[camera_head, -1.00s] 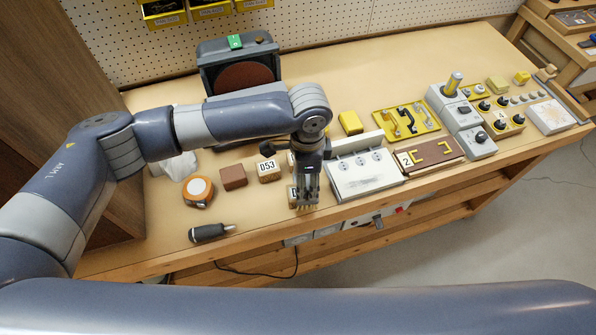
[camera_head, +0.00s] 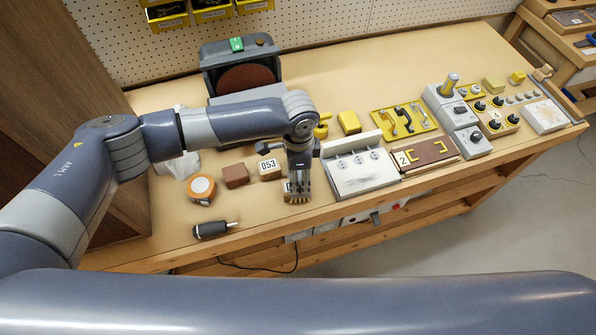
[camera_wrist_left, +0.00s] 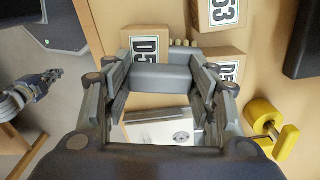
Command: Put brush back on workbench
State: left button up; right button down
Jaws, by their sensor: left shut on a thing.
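The brush, with tan bristles (camera_head: 297,199), is at my left gripper (camera_head: 298,188), over the front of the workbench (camera_head: 185,260). The gripper is shut on it, pointing down just left of the white socket panel (camera_head: 362,178). In the left wrist view a grey bar (camera_wrist_left: 160,77) spans the jaws, with a row of pale tips (camera_wrist_left: 183,43) beyond it. Whether the bristles touch the bench top is unclear. My right gripper (camera_wrist_left: 35,92) shows small at the left of the wrist view; its jaws are unclear.
Wooden number blocks (camera_head: 269,168) (camera_wrist_left: 150,42) stand close to the gripper. Bare bench lies between screwdriver and gripper.

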aim_at(299, 175)
pick_arm(q)
jog(key=shift+a+f, duration=0.1)
jog(key=shift+f, duration=0.05)
jog(key=o, duration=1.4)
jog(key=shift+f+b, duration=0.15)
jog(key=shift+b, duration=0.15)
jog(key=shift+f+b, duration=0.25)
jog(key=shift+b, duration=0.15)
jog(key=r+b, duration=0.1)
jog(key=r, duration=0.1)
jog(key=r+b, duration=0.1)
jog(key=r, duration=0.2)
jog(key=shift+s+d+r, duration=0.1)
jog(key=shift+d+r, duration=0.05)
jog(key=shift+d, duration=0.05)
notch_tip(299, 175, up, 5)
jog(key=shift+f, duration=0.15)
jog(key=shift+r, duration=0.65)
